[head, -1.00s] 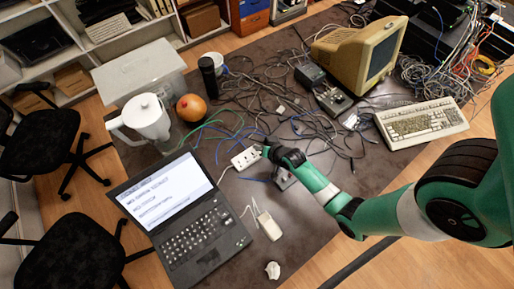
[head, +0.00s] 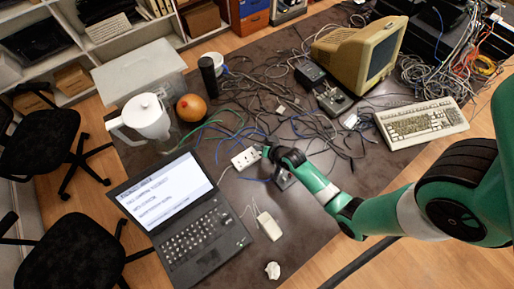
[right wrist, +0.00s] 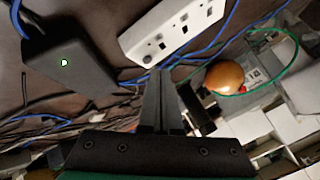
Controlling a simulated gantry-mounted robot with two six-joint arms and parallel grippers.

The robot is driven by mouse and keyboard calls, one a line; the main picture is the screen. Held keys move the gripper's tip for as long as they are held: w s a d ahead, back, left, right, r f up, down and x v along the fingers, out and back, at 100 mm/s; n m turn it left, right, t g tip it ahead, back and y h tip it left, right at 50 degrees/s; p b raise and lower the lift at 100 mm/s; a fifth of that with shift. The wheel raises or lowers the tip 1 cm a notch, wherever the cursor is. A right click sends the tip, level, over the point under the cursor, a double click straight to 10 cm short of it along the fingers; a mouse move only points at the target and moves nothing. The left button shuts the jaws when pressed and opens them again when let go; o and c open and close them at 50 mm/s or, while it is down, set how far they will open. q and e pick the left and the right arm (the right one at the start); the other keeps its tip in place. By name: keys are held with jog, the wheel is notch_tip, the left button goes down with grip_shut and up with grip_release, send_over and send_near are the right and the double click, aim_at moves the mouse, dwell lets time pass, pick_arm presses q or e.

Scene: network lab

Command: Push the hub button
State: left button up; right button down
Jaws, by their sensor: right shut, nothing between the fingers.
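A dark box, likely the hub (right wrist: 85,70), lies at the upper left in the right wrist view, with a small lit green spot on its face. In the head view the box (head: 283,180) shows partly behind my right arm. My right gripper (head: 267,152) is shut and empty, near the white power strip (head: 245,158). In the right wrist view its closed fingers (right wrist: 160,75) point at the gap between the box and the power strip (right wrist: 175,28). I cannot tell whether the fingertips touch anything. My left gripper is out of view.
Loose cables (head: 290,115) spread over the dark table around the box. A laptop (head: 185,215), a white mouse-like device (head: 269,226) and crumpled paper (head: 273,270) are at the front. A pitcher (head: 147,117), an orange ball (head: 190,107), a keyboard (head: 420,123) and a monitor (head: 358,52) stand around.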

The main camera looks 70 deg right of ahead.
jog(key=shift+f, duration=0.1)
dwell(0.4)
jog(key=shift+f+b, duration=0.3)
jog(key=shift+f, duration=0.05)
jog(key=shift+f, duration=0.15)
dwell(0.4)
jog(key=shift+r+p, duration=0.6)
notch_tip(320, 180, up, 6)
jog(key=p, duration=0.6)
